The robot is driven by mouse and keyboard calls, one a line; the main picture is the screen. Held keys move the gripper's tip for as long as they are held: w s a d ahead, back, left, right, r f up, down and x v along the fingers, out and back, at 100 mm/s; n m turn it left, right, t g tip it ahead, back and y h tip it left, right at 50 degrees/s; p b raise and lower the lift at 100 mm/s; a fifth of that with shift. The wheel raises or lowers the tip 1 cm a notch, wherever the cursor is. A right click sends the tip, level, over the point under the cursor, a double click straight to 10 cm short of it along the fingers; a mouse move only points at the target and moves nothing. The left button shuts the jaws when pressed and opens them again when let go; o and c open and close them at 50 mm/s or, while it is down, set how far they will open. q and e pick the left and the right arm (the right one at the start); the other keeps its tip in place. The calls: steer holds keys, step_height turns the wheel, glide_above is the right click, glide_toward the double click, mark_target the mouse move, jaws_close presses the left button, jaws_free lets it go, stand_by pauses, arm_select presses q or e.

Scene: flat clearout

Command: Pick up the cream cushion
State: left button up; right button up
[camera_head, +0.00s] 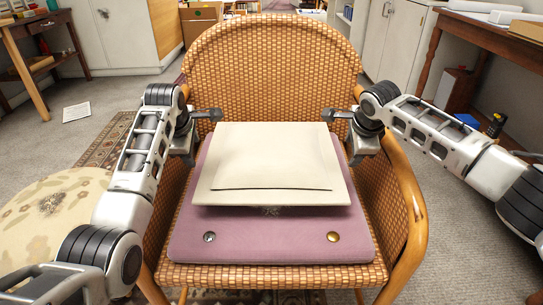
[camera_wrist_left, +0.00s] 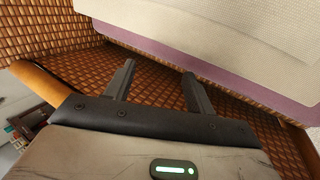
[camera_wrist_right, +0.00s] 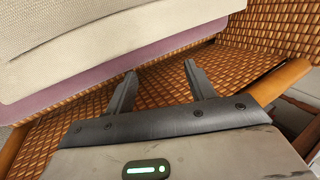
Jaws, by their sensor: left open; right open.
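The cream cushion (camera_head: 270,160) lies on a mauve pad (camera_head: 270,238) on the seat of a woven wicker chair (camera_head: 270,60). My left gripper (camera_head: 208,116) is at the cushion's back left side, open and empty. My right gripper (camera_head: 336,116) is at its back right side, open and empty. The left wrist view shows the cushion (camera_wrist_left: 250,30) beyond the open fingers (camera_wrist_left: 158,82), apart from them. The right wrist view shows the cushion (camera_wrist_right: 90,30) beyond the open fingers (camera_wrist_right: 160,82), also apart.
The chair's curved right arm (camera_head: 408,205) and high back enclose the seat. A round patterned cream seat or stool (camera_head: 50,215) stands at the left. A wooden table (camera_head: 490,38) is at the right and cabinets (camera_head: 115,30) are behind. A paper (camera_head: 76,112) lies on the carpet.

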arm_select(q)
steer(key=x, duration=0.5)
arm_select(e)
steer(key=x, duration=0.5)
arm_select(q)
steer(key=shift+d+r, duration=0.15)
steer(key=shift+d, duration=0.65)
arm_select(e)
steer(key=shift+a+r, duration=0.15)
steer(key=shift+a, duration=0.6)
steer(key=shift+a, duration=0.1)
